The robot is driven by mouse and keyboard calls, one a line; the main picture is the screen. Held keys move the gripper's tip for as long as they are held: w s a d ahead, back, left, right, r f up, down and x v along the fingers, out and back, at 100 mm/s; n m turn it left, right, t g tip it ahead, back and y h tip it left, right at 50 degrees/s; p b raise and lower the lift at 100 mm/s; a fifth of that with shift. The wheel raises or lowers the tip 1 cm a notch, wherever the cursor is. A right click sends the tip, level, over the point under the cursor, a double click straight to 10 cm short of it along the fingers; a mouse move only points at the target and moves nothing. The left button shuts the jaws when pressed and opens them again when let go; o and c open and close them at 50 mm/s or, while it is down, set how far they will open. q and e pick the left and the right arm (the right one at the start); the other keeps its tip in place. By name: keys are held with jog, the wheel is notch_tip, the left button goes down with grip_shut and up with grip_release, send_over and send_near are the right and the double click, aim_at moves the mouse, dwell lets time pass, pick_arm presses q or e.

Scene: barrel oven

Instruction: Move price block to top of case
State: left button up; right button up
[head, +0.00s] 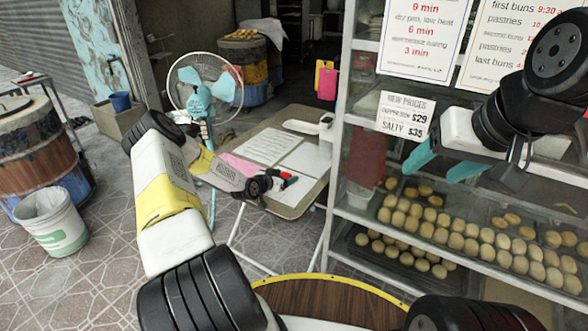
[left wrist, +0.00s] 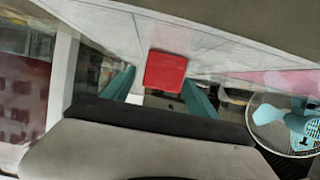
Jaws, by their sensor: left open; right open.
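A small red block (head: 291,181) lies on the folding table (head: 305,190), near its right front edge. My left gripper (head: 286,180) is right at the block, with its fingers open. In the left wrist view the red block (left wrist: 165,70) shows between the two teal fingers (left wrist: 166,88); whether they touch it I cannot tell. A white card headed "New Prices" (head: 405,116) is on the front of the glass display case (head: 342,90). The top of the case is not clearly in view. My right gripper (head: 433,174) is open and empty in front of the case.
Trays of buns (head: 440,225) fill the case shelves. A white bucket (head: 52,222) and a wooden barrel (head: 38,150) stand at left. Tiled floor lies open between.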

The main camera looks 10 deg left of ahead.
pick_arm(q)
grip_shut()
dwell(0.3)
